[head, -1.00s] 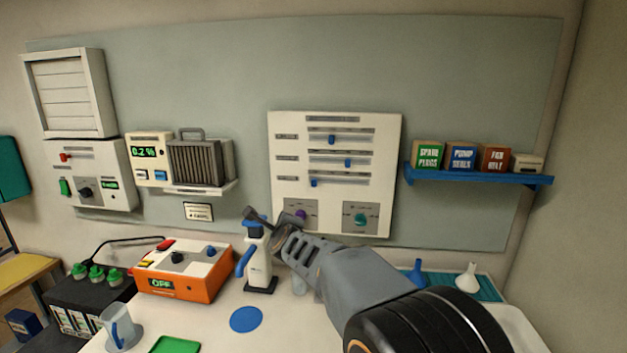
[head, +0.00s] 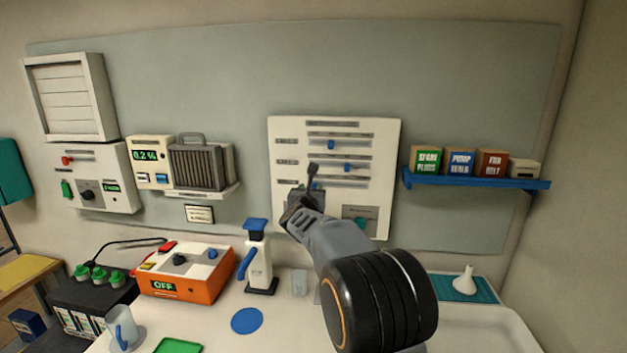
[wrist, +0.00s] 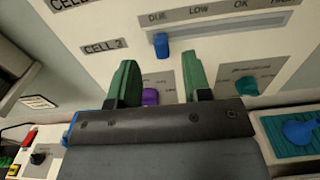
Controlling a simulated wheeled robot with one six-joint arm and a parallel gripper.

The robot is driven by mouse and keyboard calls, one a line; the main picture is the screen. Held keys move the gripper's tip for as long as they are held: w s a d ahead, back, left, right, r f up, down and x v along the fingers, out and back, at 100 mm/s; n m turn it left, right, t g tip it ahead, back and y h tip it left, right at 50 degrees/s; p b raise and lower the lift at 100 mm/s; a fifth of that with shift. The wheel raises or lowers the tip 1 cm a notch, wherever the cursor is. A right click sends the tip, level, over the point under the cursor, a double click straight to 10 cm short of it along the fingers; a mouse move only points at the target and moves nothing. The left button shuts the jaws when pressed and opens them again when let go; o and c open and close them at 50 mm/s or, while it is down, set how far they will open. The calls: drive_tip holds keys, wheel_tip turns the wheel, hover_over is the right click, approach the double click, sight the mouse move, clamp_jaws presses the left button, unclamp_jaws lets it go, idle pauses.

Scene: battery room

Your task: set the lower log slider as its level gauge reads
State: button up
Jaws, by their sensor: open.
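The white log panel (head: 388,140) on the wall has three horizontal slider rows. The upper slider (head: 330,141) and middle slider (head: 347,167) have blue knobs. My gripper (head: 308,184) is in front of the panel's lower part and hides the lower knob in the head view. In the wrist view the blue lower knob (wrist: 161,45) sits at the left of its scale, below the words DUE and LOW. The open green fingers of my gripper (wrist: 160,68) point at the panel, one either side of the knob's line; contact cannot be told. I cannot make out the level gauge.
A purple knob (wrist: 150,97) and a teal knob (head: 358,222) are low on the panel. A blue shelf (head: 475,178) with small boxes is to the right.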

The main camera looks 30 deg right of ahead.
sight(314, 185)
drive_tip(key=p+x, duration=0.2)
drive_tip(key=x, duration=0.4)
drive_tip(key=shift+w+d, duration=0.15)
drive_tip(key=shift+w, duration=0.05)
drive_tip(key=shift+c, duration=0.3)
clamp_jaws()
